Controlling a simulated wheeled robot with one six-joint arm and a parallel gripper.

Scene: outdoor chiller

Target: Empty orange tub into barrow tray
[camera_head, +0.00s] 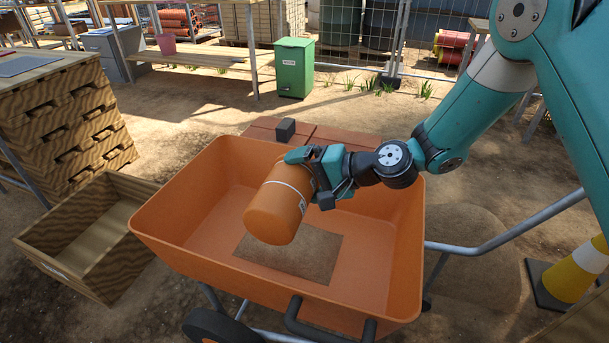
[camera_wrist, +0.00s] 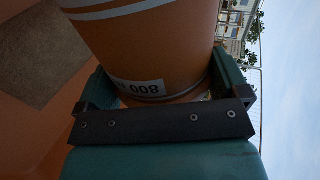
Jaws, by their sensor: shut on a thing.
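The orange tub (camera_head: 276,206) has a pale band and is tilted, one end pointing down to the left, over the orange barrow tray (camera_head: 200,262). My gripper (camera_head: 318,172) is shut around the tub and holds it above the tray. A flat brown patch (camera_head: 290,252) lies on the tray floor below the tub. The tub's opening and any contents are hidden.
A wooden crate (camera_head: 60,268) stands on the ground left of the barrow, near stacked wooden pallets (camera_head: 62,125). A green bin (camera_head: 294,68) stands behind. A yellow and white cone (camera_head: 575,275) is at the right, near the barrow's handle (camera_head: 520,232).

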